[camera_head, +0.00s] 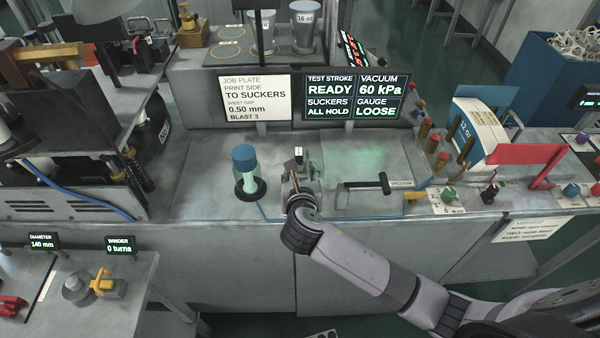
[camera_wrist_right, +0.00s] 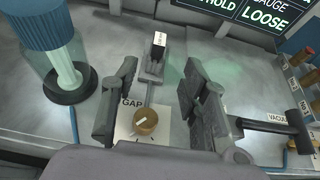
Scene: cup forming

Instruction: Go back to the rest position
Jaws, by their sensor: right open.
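My right gripper (camera_head: 301,178) is over the front of the grey bench, at the middle of the head view. In the right wrist view its two fingers (camera_wrist_right: 158,100) are apart with nothing held between them. Below and between them is a brass knob (camera_wrist_right: 145,122) on a white plate marked GAP. In the head view the gripper hides this knob. My left gripper does not show in either view.
A blue-capped cylinder (camera_head: 244,160) on a black base stands left of the gripper. A black T-handle (camera_head: 368,185) marked VACUUM lies close on the right. Display panels (camera_head: 353,97) stand behind. A red bracket (camera_head: 525,154) is farther right.

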